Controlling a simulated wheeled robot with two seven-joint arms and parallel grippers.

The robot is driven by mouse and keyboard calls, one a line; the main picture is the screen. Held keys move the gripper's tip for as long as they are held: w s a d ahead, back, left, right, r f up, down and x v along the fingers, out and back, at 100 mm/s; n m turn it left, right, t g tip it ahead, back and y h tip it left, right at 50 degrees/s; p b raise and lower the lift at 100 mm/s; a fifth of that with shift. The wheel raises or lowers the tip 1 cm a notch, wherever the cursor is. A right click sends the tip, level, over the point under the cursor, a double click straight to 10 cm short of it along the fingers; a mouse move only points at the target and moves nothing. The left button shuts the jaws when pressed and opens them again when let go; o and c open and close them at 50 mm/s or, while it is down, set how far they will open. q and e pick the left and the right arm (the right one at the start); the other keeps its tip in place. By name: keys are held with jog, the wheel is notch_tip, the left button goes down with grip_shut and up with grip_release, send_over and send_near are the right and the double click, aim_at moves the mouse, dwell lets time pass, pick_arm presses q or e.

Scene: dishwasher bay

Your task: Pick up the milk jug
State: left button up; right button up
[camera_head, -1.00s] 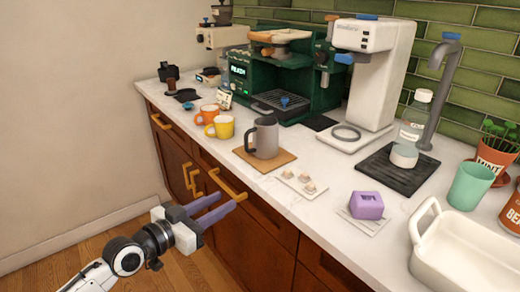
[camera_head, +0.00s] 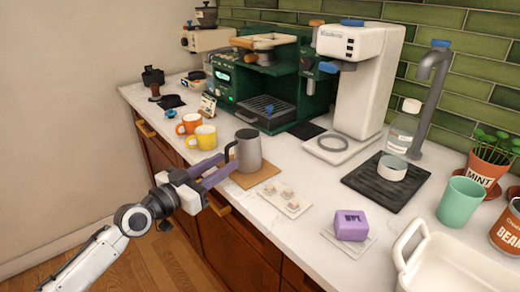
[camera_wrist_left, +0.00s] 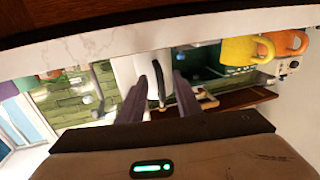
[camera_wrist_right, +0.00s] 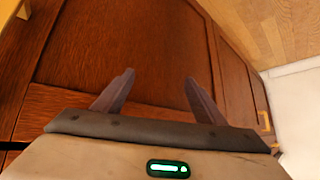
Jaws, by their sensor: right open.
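The milk jug (camera_head: 249,150) is a grey, upright jug with a dark handle (camera_head: 229,152), standing on a small wooden board (camera_head: 257,175) on the counter. Its handle points left, toward my left gripper (camera_head: 229,161). The left gripper's two purple-grey fingers are apart, with their tips at the handle side of the jug. In the left wrist view the dark handle (camera_wrist_left: 161,88) shows between the fingers; I cannot tell if they touch it. My right gripper (camera_wrist_right: 159,78) is open and empty, in front of brown cabinet wood, and out of the head view.
Orange (camera_head: 188,124) and yellow (camera_head: 202,137) mugs stand left of the jug. A green espresso machine (camera_head: 235,85) is behind it. White coasters with small pieces (camera_head: 286,202) and a purple block (camera_head: 352,225) lie to the right. Cabinet handles (camera_head: 217,202) project below the counter edge.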

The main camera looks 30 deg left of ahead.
pick_arm(q)
jog(key=shift+w, duration=0.4)
jog(key=shift+s, duration=0.15)
grip_shut()
pick_arm(e)
jog(key=shift+w+d+r, duration=0.1)
jog(key=shift+w+d, duration=0.05)
jog(key=shift+w, duration=0.05)
pick_arm(q)
jog(key=shift+r, duration=0.15)
